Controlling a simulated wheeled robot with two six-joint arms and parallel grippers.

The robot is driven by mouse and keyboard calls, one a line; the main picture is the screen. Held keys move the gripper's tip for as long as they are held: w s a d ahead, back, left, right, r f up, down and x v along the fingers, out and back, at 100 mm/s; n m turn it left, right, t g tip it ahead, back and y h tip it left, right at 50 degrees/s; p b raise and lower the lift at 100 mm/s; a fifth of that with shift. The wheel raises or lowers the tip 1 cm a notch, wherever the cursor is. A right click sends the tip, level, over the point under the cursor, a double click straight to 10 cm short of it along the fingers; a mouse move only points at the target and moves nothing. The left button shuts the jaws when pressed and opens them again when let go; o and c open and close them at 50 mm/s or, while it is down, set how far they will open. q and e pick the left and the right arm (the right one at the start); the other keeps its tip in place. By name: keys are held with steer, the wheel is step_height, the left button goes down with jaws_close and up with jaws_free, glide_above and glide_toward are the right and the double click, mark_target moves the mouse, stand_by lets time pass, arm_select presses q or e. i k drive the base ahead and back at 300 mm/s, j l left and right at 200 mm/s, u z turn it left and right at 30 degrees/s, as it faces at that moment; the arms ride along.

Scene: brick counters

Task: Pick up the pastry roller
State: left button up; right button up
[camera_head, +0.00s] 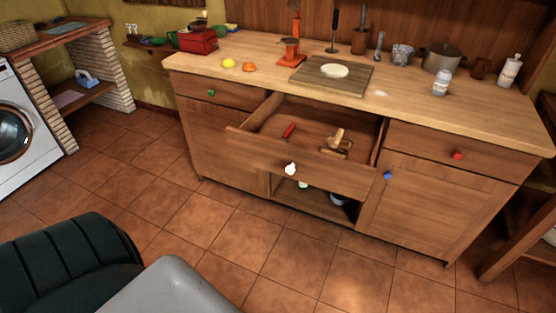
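An open drawer (290,154) in the middle of the wooden counter holds a few small utensils. One is a light wooden piece (338,136) standing out above a brownish item at the drawer's right side; it may be the pastry roller, but it is too small to be sure. A red-handled utensil (289,130) lies in the left half of the drawer. Neither of my grippers is in view, so I cannot tell whether they are open or shut.
The counter top (410,103) carries a cutting board (354,84), a pot (443,57), a red box (197,41) and fruit. The open drawer juts out over the tiled floor (225,223). A washing machine (30,140) stands at far left. The floor before the counter is clear.

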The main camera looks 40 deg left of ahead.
mark_target(335, 144)
steer(key=i+j+z, duration=0.15)
steer(key=j+z, duration=0.15)
steer(key=z, duration=0.15)
steer(key=i+j+z, duration=0.1)
steer(key=j+z, duration=0.25)
steer(key=z, duration=0.15)
